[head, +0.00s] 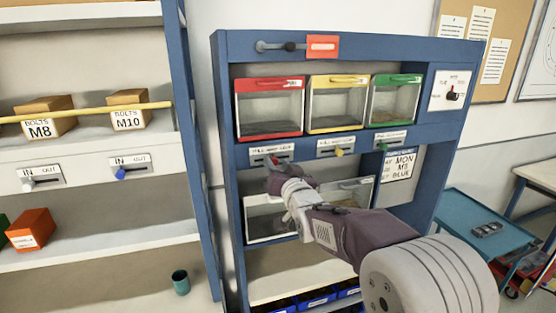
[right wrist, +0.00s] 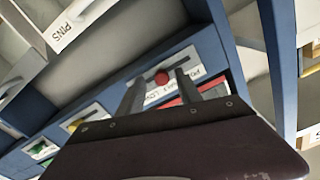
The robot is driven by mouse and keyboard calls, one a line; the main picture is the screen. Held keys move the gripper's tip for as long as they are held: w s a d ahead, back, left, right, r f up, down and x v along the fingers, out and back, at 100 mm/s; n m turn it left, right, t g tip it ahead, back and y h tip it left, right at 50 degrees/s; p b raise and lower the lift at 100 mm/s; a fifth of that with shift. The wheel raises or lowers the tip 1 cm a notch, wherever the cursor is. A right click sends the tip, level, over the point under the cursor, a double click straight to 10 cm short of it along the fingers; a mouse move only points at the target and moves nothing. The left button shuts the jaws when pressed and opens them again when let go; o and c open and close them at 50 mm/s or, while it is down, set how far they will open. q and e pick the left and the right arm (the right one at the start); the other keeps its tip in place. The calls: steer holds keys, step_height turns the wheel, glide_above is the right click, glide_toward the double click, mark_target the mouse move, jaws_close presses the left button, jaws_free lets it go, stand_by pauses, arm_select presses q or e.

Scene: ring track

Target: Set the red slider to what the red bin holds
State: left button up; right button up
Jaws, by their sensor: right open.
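The red bin (head: 268,108) is at the upper left of the blue cabinet, with a red top edge and a clear front. Its contents are too faint to tell the level. Below it is a white slider plate with a red slider knob (head: 274,159), partly hidden by my right gripper (head: 276,170). In the right wrist view the red knob (right wrist: 162,77) shows between the two fingertips of my right gripper (right wrist: 161,84). The fingers are apart; contact with the knob cannot be told. My left gripper is not in view.
A yellow bin (head: 336,103) and a green bin (head: 395,100) stand beside the red one, with yellow (head: 338,152) and green (head: 384,147) slider knobs below. A rotary switch (head: 452,96) is at the right. A blue cart (head: 487,228) stands right of the cabinet.

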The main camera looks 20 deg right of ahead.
steer(key=shift+w+a, duration=0.1)
steer(key=shift+a, duration=0.1)
steer(key=c, duration=0.8)
steer(key=shift+d, duration=0.1)
jaws_close()
stand_by(0.3)
